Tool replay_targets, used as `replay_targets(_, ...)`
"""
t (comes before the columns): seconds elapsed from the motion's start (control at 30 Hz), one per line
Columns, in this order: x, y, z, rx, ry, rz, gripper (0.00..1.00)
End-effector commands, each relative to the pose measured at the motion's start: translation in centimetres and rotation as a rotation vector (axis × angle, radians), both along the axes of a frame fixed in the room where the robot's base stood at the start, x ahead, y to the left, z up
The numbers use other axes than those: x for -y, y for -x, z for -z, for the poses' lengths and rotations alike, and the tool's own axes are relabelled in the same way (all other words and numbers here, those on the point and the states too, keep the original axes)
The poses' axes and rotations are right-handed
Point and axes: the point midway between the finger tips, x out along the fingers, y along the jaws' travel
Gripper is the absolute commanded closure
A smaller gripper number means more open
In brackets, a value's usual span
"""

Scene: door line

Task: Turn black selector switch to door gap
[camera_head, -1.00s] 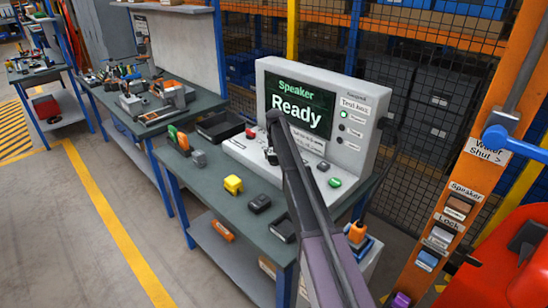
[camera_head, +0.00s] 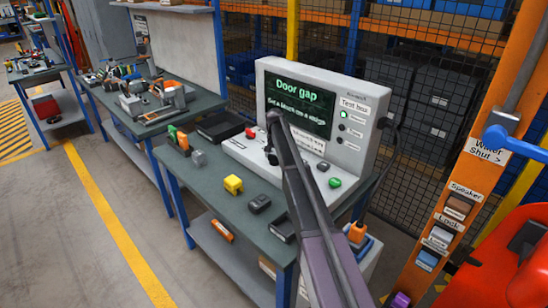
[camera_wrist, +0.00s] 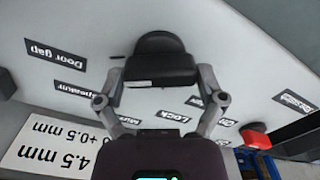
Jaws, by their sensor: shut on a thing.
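The black selector switch (camera_wrist: 158,62) is in the upper middle of the wrist view, on the pale panel of the test box. My gripper (camera_wrist: 160,88) is shut on its black knob, one finger on each side. The "Door gap" label (camera_wrist: 55,55) is upside down, left of the knob. Labels reading "Speaker" and "Lock" are also around it. In the head view, the test box screen (camera_head: 300,98) reads "Door gap" with a smaller line below. My gripper (camera_head: 271,157) is at the box's sloped front there, and my arm hides most of the switch.
The bench (camera_head: 225,195) holds a yellow block (camera_head: 233,184), a black block (camera_head: 259,203) and a dark tray (camera_head: 220,127). A green button (camera_head: 335,182) is right of my arm. A red button (camera_wrist: 255,138) shows at the right in the wrist view. An orange post stands further right.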

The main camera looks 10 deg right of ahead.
Motion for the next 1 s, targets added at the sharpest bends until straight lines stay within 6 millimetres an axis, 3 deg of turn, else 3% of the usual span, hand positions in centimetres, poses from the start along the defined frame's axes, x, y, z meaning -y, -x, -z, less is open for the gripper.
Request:
replay_targets(0.07, 0.0, 0.3, 0.0, -0.007, 0.0, 0.001, 0.59)
replay_targets(0.1, 0.0, 0.3, 0.0, -0.007, 0.001, 0.001, 0.03)
replay_targets(0.13, 0.1, 0.3, 0.0, -0.007, 0.001, 0.001, 0.0)
replay_targets(0.67, 0.0, 0.0, -0.5, -0.001, 0.0, 0.0, 0.0)
replay_targets(1.0, 0.0, 0.0, -3.9, 0.0, 0.001, 0.0, 0.0)
